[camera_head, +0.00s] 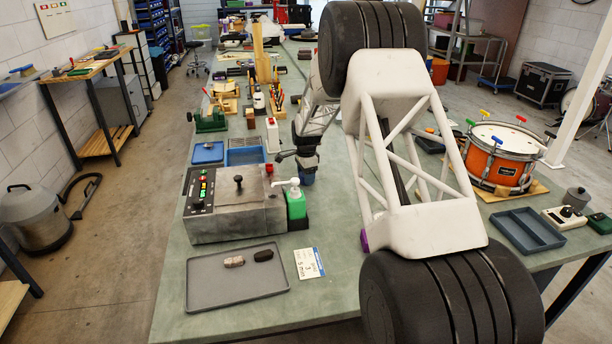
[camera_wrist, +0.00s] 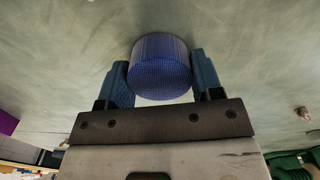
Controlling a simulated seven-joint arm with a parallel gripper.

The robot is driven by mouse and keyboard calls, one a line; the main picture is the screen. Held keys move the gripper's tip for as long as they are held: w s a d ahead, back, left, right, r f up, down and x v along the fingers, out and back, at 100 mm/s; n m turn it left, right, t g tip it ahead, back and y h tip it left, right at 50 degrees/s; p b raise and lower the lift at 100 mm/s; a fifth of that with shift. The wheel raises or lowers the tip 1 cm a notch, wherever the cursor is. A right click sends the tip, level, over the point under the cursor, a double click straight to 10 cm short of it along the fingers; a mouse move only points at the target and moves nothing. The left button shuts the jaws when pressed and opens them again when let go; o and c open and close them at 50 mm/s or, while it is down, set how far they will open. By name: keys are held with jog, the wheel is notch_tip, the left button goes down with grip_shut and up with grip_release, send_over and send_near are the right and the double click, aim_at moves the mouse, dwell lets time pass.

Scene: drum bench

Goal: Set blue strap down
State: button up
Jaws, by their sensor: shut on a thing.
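The blue strap (camera_wrist: 160,66) shows in the wrist view as a rounded, woven blue piece between the two fingers. My gripper (camera_wrist: 162,82) is shut on it, with one blue-grey finger against each side. Grey-green bench top lies behind the strap; I cannot tell whether the strap touches it. In the head view my gripper (camera_head: 306,178) is over the middle of the bench (camera_head: 335,262), just right of the grey machine. A small blue part of the strap (camera_head: 307,178) shows at its tip there.
A grey tray (camera_head: 236,292) with two small items lies in front. An orange drum (camera_head: 499,160) and a blue-grey tray (camera_head: 527,232) are at the right.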

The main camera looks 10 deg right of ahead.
jog(key=shift+f, duration=0.1)
jog(key=o, duration=0.9)
notch_tip(320, 180, up, 12)
jog(key=shift+r, duration=0.15)
dwell(0.3)
dwell(0.5)
